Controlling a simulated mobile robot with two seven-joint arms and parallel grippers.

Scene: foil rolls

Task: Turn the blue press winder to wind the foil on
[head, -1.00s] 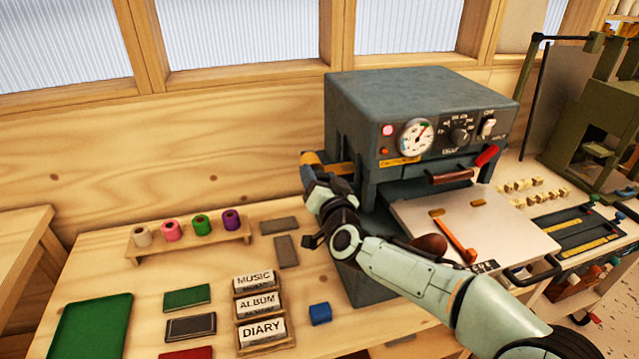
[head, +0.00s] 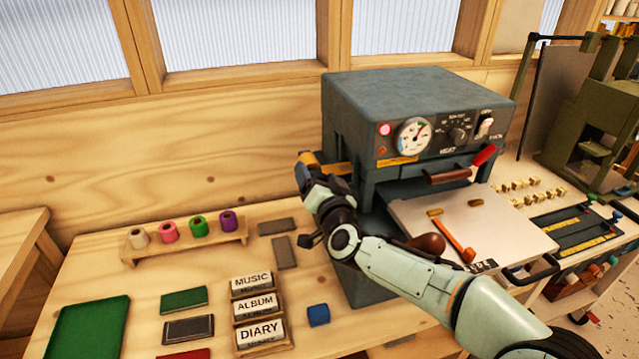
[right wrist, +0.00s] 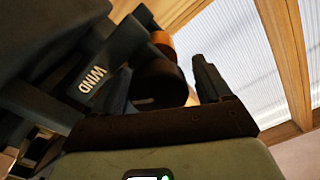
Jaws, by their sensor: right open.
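The dark press (head: 420,95) stands against the back wall, with a gold foil roll (head: 307,160) on its left side. My right gripper (head: 312,178) is at that roll and hides most of the winder in the head view. In the right wrist view, the dark round winder knob (right wrist: 158,82) sits between the open fingers of my right gripper (right wrist: 165,90). I cannot tell whether the fingers touch it. A plate marked WIND (right wrist: 92,90) is to its left, and the gold roll (right wrist: 163,42) shows behind it. My left gripper is out of view.
A rack (head: 190,240) with several coloured foil rolls stands on the table to the left. Type holders marked MUSIC, ALBUM and DIARY (head: 260,305) and a blue block (head: 318,315) lie in front. The press bed (head: 480,225) sticks out beside my right arm.

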